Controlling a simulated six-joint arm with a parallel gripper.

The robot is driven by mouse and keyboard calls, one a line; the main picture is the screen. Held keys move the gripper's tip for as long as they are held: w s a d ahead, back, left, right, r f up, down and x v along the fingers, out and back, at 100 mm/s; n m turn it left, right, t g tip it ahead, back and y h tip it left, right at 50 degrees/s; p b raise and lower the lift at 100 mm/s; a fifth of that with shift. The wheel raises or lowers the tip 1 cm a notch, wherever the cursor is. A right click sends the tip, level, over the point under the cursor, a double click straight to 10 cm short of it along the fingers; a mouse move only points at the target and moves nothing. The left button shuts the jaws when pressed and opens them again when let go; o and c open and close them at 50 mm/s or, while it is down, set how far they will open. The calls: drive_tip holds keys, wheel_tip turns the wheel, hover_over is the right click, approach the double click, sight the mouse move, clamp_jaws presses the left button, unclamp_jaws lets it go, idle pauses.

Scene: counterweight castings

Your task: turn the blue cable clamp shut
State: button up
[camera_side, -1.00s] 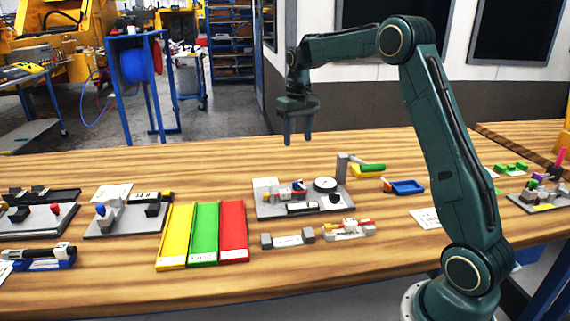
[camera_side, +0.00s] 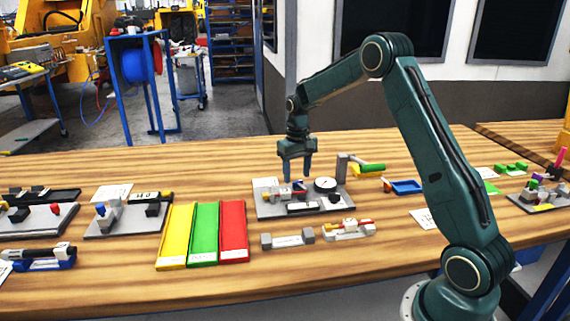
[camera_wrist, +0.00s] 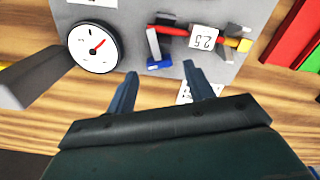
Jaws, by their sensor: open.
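A small blue part (camera_wrist: 158,65), which looks like the cable clamp, sits at the end of a grey block with a red bar on the grey fixture plate (camera_side: 265,209). My gripper (camera_side: 297,178) is open and points down above this plate. In the wrist view, the blue part appears between the two fingertips of my gripper (camera_wrist: 161,72), slightly beyond them. I cannot tell whether the fingers touch it. The side view shows the blue part only as a tiny patch by the fingers, so its turn is unclear there.
Yellow (camera_side: 176,236), green (camera_side: 204,234) and red (camera_side: 233,231) trays lie to the left. A blue tray (camera_side: 407,187) lies to the right.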

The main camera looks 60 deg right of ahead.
drive_tip(key=shift+f, duration=0.95)
drive_tip(key=c, duration=1)
drive_tip(key=shift+m, duration=0.3)
drive_tip(key=shift+d+m, duration=0.1)
drive_tip(key=shift+m, duration=1.8)
drive_tip(key=o, duration=1)
